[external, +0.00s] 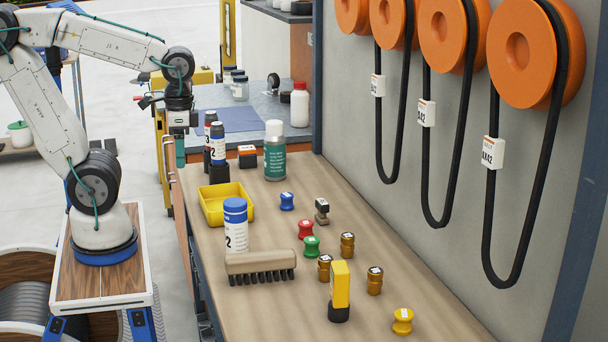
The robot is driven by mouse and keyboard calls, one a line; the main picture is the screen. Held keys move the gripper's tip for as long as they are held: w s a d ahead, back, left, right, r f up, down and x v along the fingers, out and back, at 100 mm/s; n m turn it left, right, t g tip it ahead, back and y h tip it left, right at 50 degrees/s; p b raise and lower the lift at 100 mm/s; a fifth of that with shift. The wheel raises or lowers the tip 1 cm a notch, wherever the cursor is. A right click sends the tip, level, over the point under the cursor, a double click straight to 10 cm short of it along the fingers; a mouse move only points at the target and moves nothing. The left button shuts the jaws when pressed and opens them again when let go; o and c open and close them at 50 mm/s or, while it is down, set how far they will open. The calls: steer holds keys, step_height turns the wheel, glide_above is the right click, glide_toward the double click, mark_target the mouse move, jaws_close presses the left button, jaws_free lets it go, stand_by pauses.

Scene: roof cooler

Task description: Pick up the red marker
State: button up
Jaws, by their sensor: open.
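A small red spool-shaped piece (305,229) with a pale label on top stands upright on the wooden bench top, and it is the red thing that best fits the marker. A green one (310,246) stands just in front of it and a blue one (287,201) behind it to the left. My gripper (180,160) points down at the bench's left edge, well left of the red piece and higher than it. It is open, and nothing shows between its fingers.
A yellow tray (226,217), a white blue-capped canister (236,235), a brush (260,266) and a green bottle (275,155) stand left of the red piece. Brass pieces (347,245) and a yellow block (340,288) stand near it. Black belts (435,180) hang along the right wall.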

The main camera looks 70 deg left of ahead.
steer(key=w+d+f+m, duration=0.35)
steer(key=w+m, duration=0.25)
steer(key=w, duration=0.3)
steer(key=m+t, duration=0.1)
steer(key=m, duration=2.1)
glide_above(306, 223)
steer(key=s, duration=0.1)
steer(key=shift+y, duration=0.3)
step_height(306, 223, down, 7)
steer(key=shift+s+f, duration=0.1)
steer(key=shift+w+m+t, duration=0.2)
steer(key=shift+m+t, duration=0.1)
steer(key=shift+m, duration=0.8)
steer(key=shift+f, duration=0.15)
steer(key=f, duration=0.7)
steer(key=shift+w+a+f, duration=0.1)
steer(key=shift+w+f, duration=0.1)
steer(key=shift+w, duration=0.2)
steer(key=c, duration=1)
